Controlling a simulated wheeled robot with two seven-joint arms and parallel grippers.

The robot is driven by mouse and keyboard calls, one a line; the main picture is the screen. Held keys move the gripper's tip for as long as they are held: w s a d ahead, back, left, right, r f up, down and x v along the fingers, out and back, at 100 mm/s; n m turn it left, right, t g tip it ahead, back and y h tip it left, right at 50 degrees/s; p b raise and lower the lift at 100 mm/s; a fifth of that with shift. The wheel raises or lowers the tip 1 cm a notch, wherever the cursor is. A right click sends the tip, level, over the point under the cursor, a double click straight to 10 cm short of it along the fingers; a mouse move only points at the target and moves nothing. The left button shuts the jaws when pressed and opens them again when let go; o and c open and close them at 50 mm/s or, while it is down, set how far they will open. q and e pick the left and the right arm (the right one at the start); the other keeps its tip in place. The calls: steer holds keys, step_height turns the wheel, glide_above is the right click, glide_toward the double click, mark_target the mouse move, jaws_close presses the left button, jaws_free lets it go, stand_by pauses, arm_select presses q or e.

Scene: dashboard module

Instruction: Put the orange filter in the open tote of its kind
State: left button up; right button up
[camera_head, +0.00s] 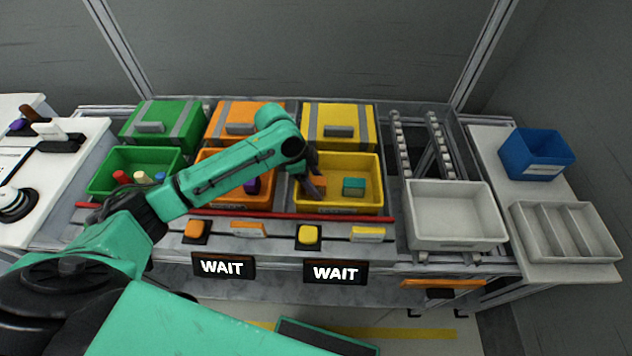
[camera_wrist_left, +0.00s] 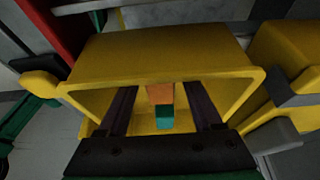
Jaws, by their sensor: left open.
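The orange filter (camera_head: 320,182) looks like a small orange block in the open yellow tote (camera_head: 337,209), beside a teal block (camera_head: 354,186). In the left wrist view the orange filter (camera_wrist_left: 160,94) shows between my fingers, with the teal block (camera_wrist_left: 165,118) next to it. My left gripper (camera_head: 314,188) is open and reaches down into the left part of the yellow tote; it also shows in the wrist view (camera_wrist_left: 160,90). I cannot tell whether a finger touches the filter. The open orange tote (camera_head: 233,206) holds a purple item (camera_head: 252,186) and is partly hidden by my left arm.
An open green tote (camera_head: 120,160) with several small items stands at the left. Closed green (camera_head: 165,112), orange (camera_head: 225,113) and yellow (camera_head: 338,112) totes stand behind. A red rail (camera_head: 300,215) and two WAIT signs (camera_head: 335,273) run along the front. A grey bin (camera_head: 455,235) is at right.

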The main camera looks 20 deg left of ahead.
arm_select(q)
steer(key=v, duration=1.2)
steer(key=shift+r, duration=0.1)
